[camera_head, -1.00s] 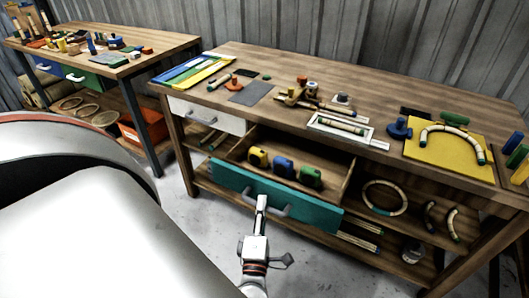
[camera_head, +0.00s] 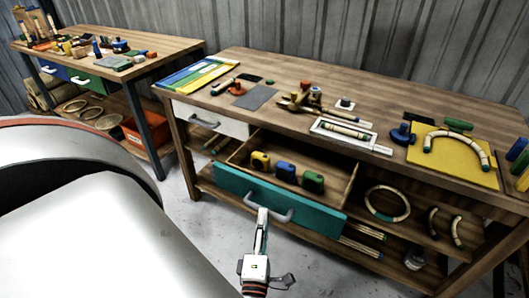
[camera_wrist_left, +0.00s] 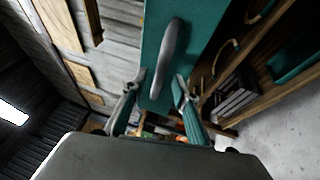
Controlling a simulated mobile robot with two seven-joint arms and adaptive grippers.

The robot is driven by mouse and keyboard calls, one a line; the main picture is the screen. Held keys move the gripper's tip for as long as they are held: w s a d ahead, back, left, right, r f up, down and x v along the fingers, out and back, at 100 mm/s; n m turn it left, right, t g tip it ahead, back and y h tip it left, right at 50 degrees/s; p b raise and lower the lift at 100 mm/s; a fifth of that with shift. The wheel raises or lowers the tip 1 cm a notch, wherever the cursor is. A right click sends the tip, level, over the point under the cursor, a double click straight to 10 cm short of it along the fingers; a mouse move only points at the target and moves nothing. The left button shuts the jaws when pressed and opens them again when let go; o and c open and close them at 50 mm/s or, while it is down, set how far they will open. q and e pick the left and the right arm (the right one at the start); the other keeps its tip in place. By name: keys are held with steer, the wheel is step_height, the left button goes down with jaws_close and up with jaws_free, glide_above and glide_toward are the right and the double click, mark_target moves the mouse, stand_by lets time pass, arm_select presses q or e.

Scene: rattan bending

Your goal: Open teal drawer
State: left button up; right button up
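The teal drawer (camera_head: 232,187) stands pulled out of the right workbench, with its open inside showing. Its grey handle (camera_head: 283,216) is on the teal front. My left gripper (camera_head: 262,212) is just in front of the handle's left part. In the left wrist view the fingers of the left gripper (camera_wrist_left: 159,82) are spread apart, with the handle (camera_wrist_left: 169,55) ahead of and between the tips and no clear contact. The teal front also shows in the left wrist view (camera_wrist_left: 205,20). My right gripper is not in view.
The drawer holds a yellow (camera_head: 260,161), a blue (camera_head: 285,171) and a green block (camera_head: 313,181). A closed white drawer (camera_head: 210,119) is up to its left. Grey floor (camera_head: 200,225) is clear in front.

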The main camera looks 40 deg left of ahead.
arm_select(q)
steer(key=v, duration=0.8)
steer(key=shift+s+d, duration=0.1)
steer(key=shift+d, duration=0.05)
